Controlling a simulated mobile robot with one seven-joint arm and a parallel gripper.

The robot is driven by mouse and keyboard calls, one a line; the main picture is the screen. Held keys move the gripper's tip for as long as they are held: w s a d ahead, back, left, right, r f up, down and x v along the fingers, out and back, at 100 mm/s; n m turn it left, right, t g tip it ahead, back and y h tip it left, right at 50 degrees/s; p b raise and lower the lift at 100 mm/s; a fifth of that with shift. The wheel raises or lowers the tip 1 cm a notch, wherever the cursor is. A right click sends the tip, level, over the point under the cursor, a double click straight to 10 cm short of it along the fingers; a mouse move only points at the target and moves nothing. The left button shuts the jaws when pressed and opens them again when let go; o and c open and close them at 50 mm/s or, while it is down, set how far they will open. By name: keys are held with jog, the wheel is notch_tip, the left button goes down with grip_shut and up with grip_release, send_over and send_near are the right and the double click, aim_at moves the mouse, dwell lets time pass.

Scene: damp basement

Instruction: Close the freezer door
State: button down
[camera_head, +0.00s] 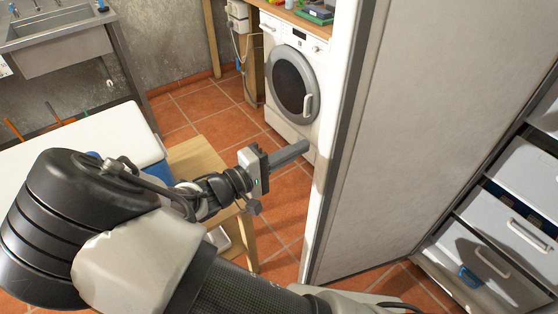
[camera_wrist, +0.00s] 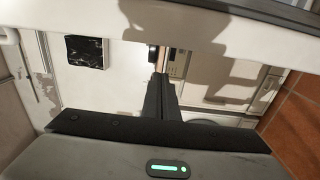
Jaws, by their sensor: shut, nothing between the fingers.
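The freezer door (camera_head: 410,130) stands wide open as a tall pale panel in the head view, its broad grey face towards the right. The freezer (camera_head: 435,270) is at the right edge, with white drawers (camera_head: 515,230) showing inside. My gripper (camera_head: 304,147) is shut and empty, to the left of the door's white free edge, pointing at it. In the wrist view my closed fingers (camera_wrist: 162,82) point up towards a pale band across the top, and I cannot tell whether they touch it. The door's outer face and handle are hidden in the head view.
A front-loading washing machine (camera_head: 295,80) stands behind the gripper. A wooden table (camera_head: 205,155) and a white surface (camera_head: 80,150) lie to the left, close to my arm. A metal sink (camera_head: 60,45) is at the upper left. Tiled floor (camera_head: 215,105) shows between them.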

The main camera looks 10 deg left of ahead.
jog(key=shift+s+d, duration=0.5)
jog(key=shift+s, duration=0.4)
jog(key=shift+s+d, duration=0.45)
jog(key=shift+s, duration=0.45)
jog(key=shift+s, duration=0.1)
